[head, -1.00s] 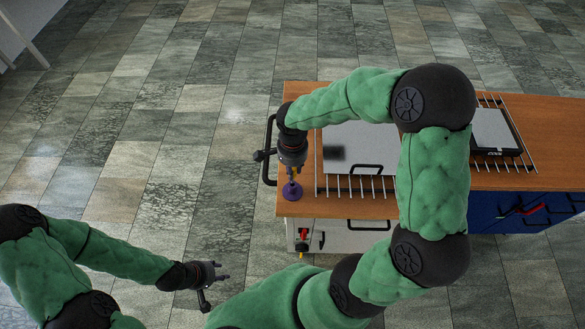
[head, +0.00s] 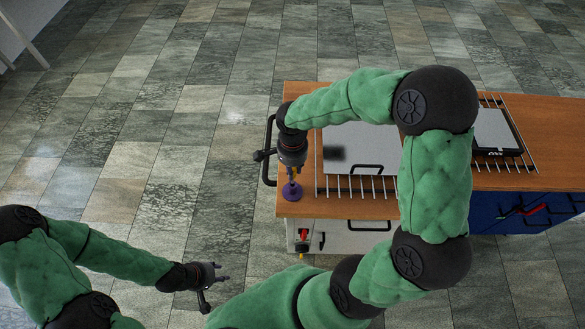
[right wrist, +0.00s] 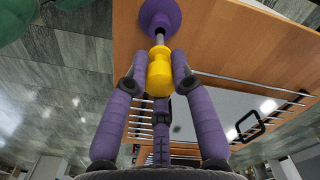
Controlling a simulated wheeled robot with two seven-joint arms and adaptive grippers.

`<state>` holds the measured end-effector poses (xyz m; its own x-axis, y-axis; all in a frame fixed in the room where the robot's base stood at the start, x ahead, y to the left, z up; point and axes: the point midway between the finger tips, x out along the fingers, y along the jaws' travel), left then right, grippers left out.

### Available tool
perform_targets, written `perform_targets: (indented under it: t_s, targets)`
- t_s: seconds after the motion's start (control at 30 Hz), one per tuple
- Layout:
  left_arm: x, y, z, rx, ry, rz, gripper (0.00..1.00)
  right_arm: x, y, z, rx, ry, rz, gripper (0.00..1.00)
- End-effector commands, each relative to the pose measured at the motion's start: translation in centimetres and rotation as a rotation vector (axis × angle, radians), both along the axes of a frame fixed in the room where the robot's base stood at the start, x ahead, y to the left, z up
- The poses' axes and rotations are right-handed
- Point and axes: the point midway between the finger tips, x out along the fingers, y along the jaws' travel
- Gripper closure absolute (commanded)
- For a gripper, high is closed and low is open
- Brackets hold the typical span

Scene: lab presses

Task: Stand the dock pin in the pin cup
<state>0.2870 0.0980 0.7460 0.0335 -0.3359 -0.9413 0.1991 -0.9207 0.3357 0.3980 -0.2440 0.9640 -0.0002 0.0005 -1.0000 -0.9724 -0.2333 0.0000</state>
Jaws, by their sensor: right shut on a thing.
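My right gripper (right wrist: 156,82) is shut on the yellow handle of the dock pin (right wrist: 159,72), above the left end of the wooden bench. The pin's metal shaft points away from the gripper toward the purple pin cup (right wrist: 160,14). In the right wrist view the shaft's far end meets the middle of the cup; I cannot tell how deep it goes. In the head view the pin cup (head: 291,192) stands on the bench near its front left corner, just below my right gripper (head: 294,174). My left gripper (head: 216,284) is open and empty, low in front of the bench.
The wooden bench top (head: 382,207) carries a metal rack with a grey plate (head: 342,160) right of the cup. A dark-framed panel (head: 494,132) lies on another rack farther right. A black handle (head: 270,150) sticks out at the bench's left end. The floor left is clear.

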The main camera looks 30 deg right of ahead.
Motion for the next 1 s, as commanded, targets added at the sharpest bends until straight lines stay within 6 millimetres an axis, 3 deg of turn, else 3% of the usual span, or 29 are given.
perform_targets:
  t_s: [1.0]
  targets:
    - [0.01, 0.01, -0.64, 0.0, 0.0, 0.0, 0.6, 0.02, 0.0, -0.28, 0.0, -0.001, 0.0, 1.0]
